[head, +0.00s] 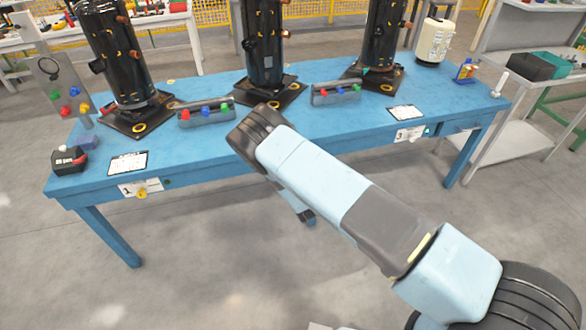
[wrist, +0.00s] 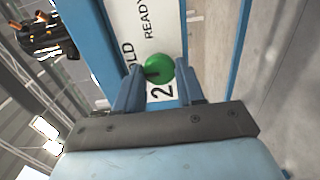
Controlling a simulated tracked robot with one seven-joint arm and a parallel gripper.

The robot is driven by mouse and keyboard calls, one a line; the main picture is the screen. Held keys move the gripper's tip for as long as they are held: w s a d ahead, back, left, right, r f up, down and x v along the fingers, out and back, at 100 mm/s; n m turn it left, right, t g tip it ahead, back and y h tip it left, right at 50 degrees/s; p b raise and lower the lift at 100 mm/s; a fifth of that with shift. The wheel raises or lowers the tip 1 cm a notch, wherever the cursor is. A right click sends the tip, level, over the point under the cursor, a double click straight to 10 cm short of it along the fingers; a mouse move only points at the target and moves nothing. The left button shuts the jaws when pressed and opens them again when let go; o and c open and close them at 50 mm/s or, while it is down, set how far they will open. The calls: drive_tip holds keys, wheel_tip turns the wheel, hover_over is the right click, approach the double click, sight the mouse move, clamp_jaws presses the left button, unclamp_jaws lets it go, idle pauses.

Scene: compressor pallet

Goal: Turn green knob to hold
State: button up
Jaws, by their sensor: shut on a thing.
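The green knob (wrist: 160,68) shows in the wrist view on a white label plate (wrist: 142,22). The plate carries the number 2, the word READY and letters ending in "LD". I cannot tell the knob's exact setting. In the head view my arm hides the knob and its plate, and my gripper is mostly hidden below the table's front edge.
The blue table (head: 330,122) bears several black cylinders on dark bases and two grey racks with coloured knobs (head: 206,113). Another plate (head: 409,134) is at front right. The floor before the table is clear.

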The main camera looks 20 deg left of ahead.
drive_tip(key=shift+f, duration=0.1)
drive_tip(key=o, duration=1)
drive_tip(key=shift+s, duration=0.1)
drive_tip(key=v, duration=1.3)
drive_tip(key=shift+s+d, duration=0.15)
drive_tip(key=shift+s, duration=0.15)
